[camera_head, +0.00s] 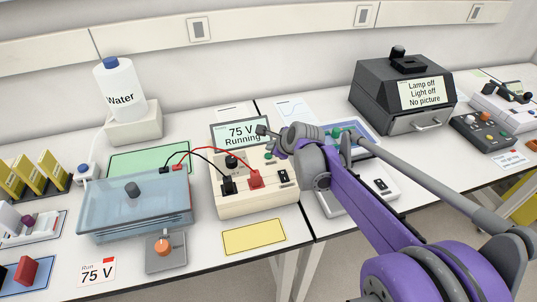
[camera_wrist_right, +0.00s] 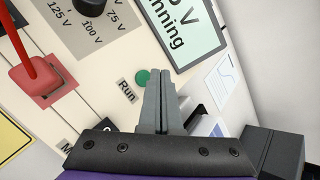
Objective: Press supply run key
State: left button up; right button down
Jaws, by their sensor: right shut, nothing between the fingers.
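The cream power supply (camera_head: 258,205) stands mid-bench, with a screen (camera_head: 238,132) reading "75 V Running". Its green run key (camera_head: 268,155), labelled "Run" in the right wrist view (camera_wrist_right: 142,77), sits on the sloped front panel. A black dial (camera_head: 231,161) is on the same panel. My right gripper (camera_head: 262,131) is over the panel's upper right, beside the screen. In the right wrist view its fingers (camera_wrist_right: 157,76) are together and empty, with the tips just beside the green key. Whether they touch the panel cannot be told. My left gripper is not in view.
Red and black leads run from the supply to a blue-lidded tank (camera_head: 135,205). A yellow mat (camera_head: 254,237) lies in front of the supply. A card (camera_head: 97,272) reads "Run 75 V". A dark imager box (camera_head: 405,92) stands right, behind my right arm.

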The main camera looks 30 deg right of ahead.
aim_at(271, 159)
notch_tip(271, 159, up, 4)
jog(key=shift+w+r+p, duration=0.1)
jog(key=shift+r+p, duration=0.1)
jog(key=shift+p, duration=0.75)
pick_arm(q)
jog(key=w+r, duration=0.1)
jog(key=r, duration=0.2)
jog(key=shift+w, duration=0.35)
pick_arm(e)
jog(key=shift+f, duration=0.1)
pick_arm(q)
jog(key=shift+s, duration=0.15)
